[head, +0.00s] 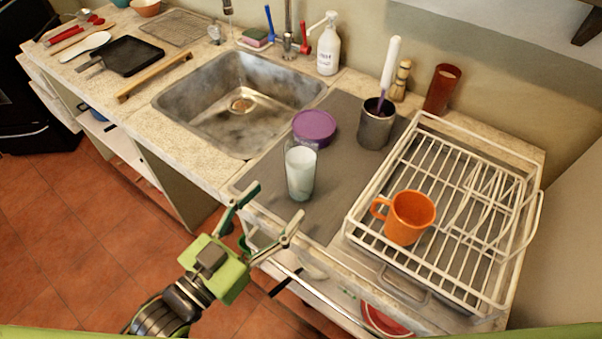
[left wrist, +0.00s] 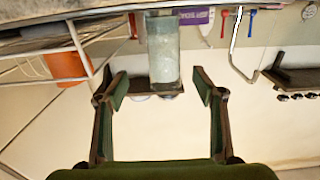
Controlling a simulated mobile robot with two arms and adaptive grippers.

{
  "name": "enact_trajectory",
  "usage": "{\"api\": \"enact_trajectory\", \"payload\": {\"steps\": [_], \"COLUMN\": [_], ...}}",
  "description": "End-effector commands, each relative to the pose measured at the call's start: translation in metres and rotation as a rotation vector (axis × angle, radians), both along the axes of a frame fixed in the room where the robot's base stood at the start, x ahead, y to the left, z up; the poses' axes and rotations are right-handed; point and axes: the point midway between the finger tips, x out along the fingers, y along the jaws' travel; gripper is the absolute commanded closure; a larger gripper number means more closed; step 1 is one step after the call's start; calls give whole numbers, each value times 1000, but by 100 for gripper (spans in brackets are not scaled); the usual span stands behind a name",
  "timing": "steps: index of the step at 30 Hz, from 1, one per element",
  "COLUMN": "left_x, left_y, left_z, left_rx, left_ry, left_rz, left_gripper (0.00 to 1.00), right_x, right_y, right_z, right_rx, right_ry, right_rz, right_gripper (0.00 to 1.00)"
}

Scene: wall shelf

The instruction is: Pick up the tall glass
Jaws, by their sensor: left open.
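The tall glass (head: 300,173) is whitish and translucent. It stands upright on the grey mat at the front of the counter, just in front of a purple lid. My left gripper (head: 268,212) is open and empty, in front of the glass near the counter's front edge, with its fingers toward the glass. In the left wrist view the glass (left wrist: 163,52) shows ahead, between and beyond the two open fingers (left wrist: 160,90), apart from them. My right gripper is in neither view.
A purple round lid (head: 315,126) lies behind the glass. A white dish rack (head: 448,262) with an orange mug (head: 407,217) stands to the right. A dark cup (head: 376,128) with a brush stands behind. The sink (head: 240,105) is to the left. The grey mat (head: 335,205) is bare around the glass.

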Motion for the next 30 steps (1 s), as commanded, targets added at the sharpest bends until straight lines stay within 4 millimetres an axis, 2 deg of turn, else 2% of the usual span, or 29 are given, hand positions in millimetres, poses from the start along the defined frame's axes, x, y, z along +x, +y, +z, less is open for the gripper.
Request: {"api": "enact_trajectory", "payload": {"steps": [3,6,14,24,30], "left_x": [16,27,40,78,84], "left_y": [-11,-19,-28,-47,-52], "left_z": [4,3,2,7,5], "left_rx": [-2,-1,1,-1,0], "left_ry": [-5,-2,-1,-2,0], "left_rz": [0,1,-1,0,0], "left_gripper": [37,37,37,37,37], "right_x": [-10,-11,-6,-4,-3], "right_y": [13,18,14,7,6], "right_z": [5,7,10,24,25], "right_rx": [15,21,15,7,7], "right_ry": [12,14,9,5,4], "right_rz": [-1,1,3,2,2], "right_gripper": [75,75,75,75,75]}}
